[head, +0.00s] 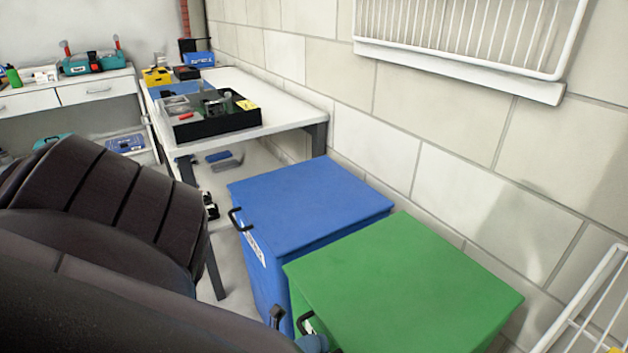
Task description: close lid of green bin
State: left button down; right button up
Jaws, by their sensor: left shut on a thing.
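The green bin (410,280) stands at the lower right, against the wall. Its lid lies about flat over the top, and no gap shows from this angle. A black handle (304,320) sits at the lid's front-left edge. My left gripper (296,333) is at this handle, low in the picture and mostly hidden by my dark arm. It is shut on the handle, though the contact itself is hard to see. My right gripper is not in view.
A blue bin (310,205) with a closed lid stands right beside the green one. Behind it is a white table (285,112) with a black tray (212,124). A white wire rack (460,50) hangs on the wall, and another rack (590,305) is at the lower right.

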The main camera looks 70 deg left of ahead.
pick_arm(q)
jog(key=shift+s+f+y, duration=0.1)
jog(key=shift+f+y, duration=0.2)
jog(key=shift+f, duration=0.1)
jog(key=c, duration=1.3)
grip_release()
jog(key=shift+f, duration=0.1)
jog(key=shift+c, duration=0.2)
jog(key=shift+o, duration=0.7)
jog(key=shift+r, duration=0.2)
jog(key=v, duration=1)
jog(key=shift+s+f, duration=0.2)
jog(key=shift+f, duration=0.15)
jog(key=shift+a, duration=0.1)
